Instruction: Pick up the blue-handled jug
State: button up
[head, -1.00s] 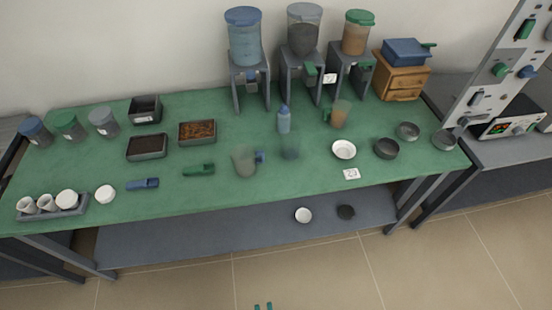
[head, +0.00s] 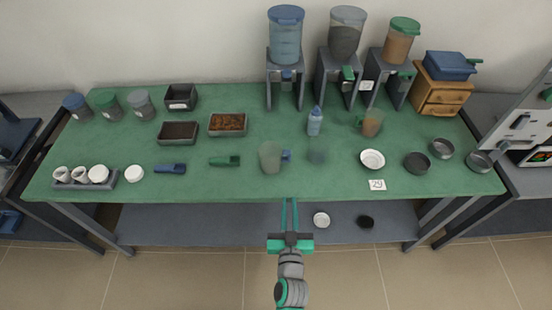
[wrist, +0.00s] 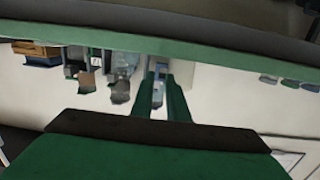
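The blue-handled jug (head: 270,157) is a cloudy, translucent jug standing upright near the front middle of the green table (head: 230,185). Its blue handle (head: 286,156) points right in the head view. My gripper (head: 289,202) is at the table's front edge, in front of the jug and slightly right of it in the picture. Its two thin green fingers are apart with nothing between them. In the wrist view the fingers (wrist: 162,82) also show a gap. That view looks upside down, and I cannot make out the jug there.
A clear beaker (head: 317,151) stands close to the right of the handle. A green scoop (head: 224,161) lies to the jug's left. A green-handled jug (head: 372,124), a bottle (head: 314,122) and a white bowl (head: 372,160) stand farther right. Dispensers (head: 285,40) line the back.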

send_near(289, 158)
jog(key=shift+t+y, duration=0.3)
jog(key=w, duration=0.7)
jog(key=w+f, duration=0.1)
jog(key=w, duration=0.2)
jog(key=shift+w+d, duration=0.25)
jog(key=shift+w, duration=0.1)
jog(key=shift+s, duration=0.1)
jog(key=shift+s, duration=0.1)
grip_shut()
jog(key=shift+r, duration=0.15)
